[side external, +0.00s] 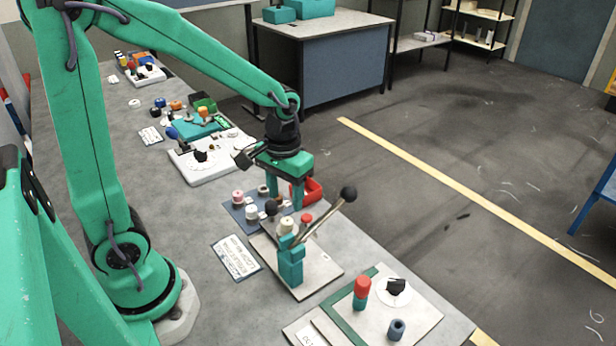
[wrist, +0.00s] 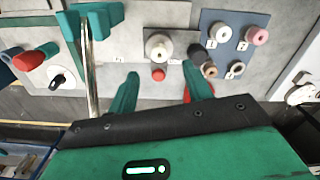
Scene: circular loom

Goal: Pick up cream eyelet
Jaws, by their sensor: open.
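In the side view my gripper (side external: 285,204) points down above the plate, apart from the eyelet.
A dark blue mat (side external: 228,208) beside the plate holds several ring-shaped pieces, including pink, white and tan ones. A metal lever (side external: 325,215) with a black knob (side external: 348,193) rises close to my gripper. A red bin (side external: 313,191) stands behind it.

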